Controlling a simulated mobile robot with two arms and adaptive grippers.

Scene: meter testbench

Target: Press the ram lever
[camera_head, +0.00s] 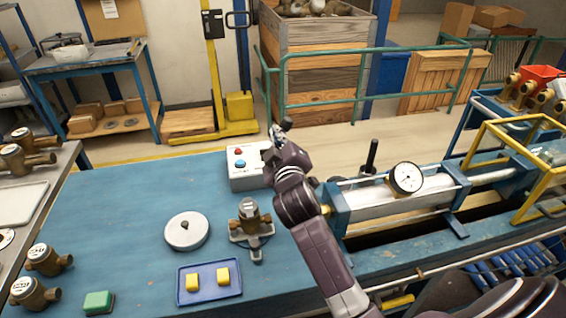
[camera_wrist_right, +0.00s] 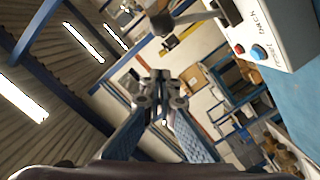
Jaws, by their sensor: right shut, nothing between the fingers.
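A black upright lever (camera_head: 371,156) stands on the bench behind the ram cylinder (camera_head: 385,197), right of my right gripper. My right gripper (camera_head: 276,140) is shut and empty, raised beside the white control box (camera_head: 243,168) with its red and blue buttons. In the wrist view my right gripper's fingertips (camera_wrist_right: 161,84) are together, apart from the control box (camera_wrist_right: 270,32). A grey bar with a dark knob (camera_wrist_right: 162,22) reaches out by that box. A dark knob (camera_head: 286,124) shows just above the gripper in the head view. I cannot tell which of these is the ram lever.
A round dial gauge (camera_head: 406,178) sits on the cylinder. A brass meter on a stand (camera_head: 249,222), a grey round lid (camera_head: 187,231) and a blue tray (camera_head: 208,293) with yellow blocks lie on the blue bench. A yellow frame (camera_head: 505,150) stands at the right.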

